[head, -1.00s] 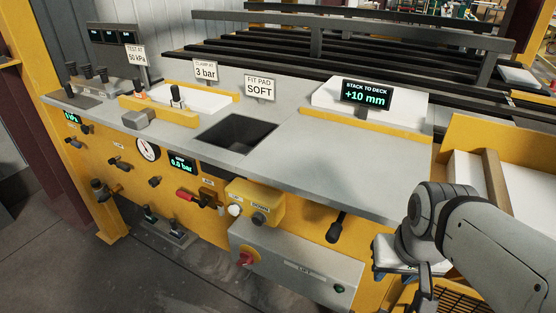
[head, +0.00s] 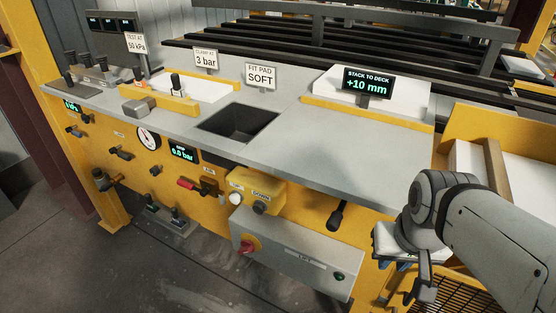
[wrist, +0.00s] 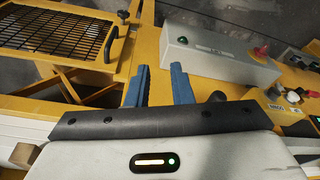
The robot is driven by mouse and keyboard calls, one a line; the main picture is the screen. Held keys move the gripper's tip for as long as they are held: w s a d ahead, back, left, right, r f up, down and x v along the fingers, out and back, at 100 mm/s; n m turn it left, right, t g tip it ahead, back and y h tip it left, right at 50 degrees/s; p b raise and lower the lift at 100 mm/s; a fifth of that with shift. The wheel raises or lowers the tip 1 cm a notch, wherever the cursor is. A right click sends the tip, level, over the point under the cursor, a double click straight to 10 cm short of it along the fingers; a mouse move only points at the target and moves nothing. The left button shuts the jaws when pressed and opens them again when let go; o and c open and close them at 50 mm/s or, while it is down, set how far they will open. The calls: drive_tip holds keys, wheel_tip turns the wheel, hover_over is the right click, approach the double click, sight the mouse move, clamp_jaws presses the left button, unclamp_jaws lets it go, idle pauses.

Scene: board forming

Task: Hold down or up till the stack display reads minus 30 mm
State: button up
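The stack display (head: 367,86) reads "STACK TO DECK +10 mm" and stands at the back right of the bench. A yellow button box (head: 257,194) on the bench front carries a white button (head: 236,198) and a dark button (head: 260,208) beneath a "DOWN" label. Its yellow end also shows at the right edge of the wrist view (wrist: 270,103). My gripper (wrist: 160,85) shows two blue fingers, spread apart with nothing between them. In the head view it hangs at the lower right, well to the right of the button box and apart from it.
A grey lift cabinet (head: 296,252) with a red rotary switch (head: 247,246) sits below the button box. A black-knobbed lever (head: 336,215) juts out from the bench front. A mesh-topped yellow frame (wrist: 52,32) lies near my gripper. The grey deck (head: 330,150) is clear.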

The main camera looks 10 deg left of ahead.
clamp_jaws()
idle(1.4)
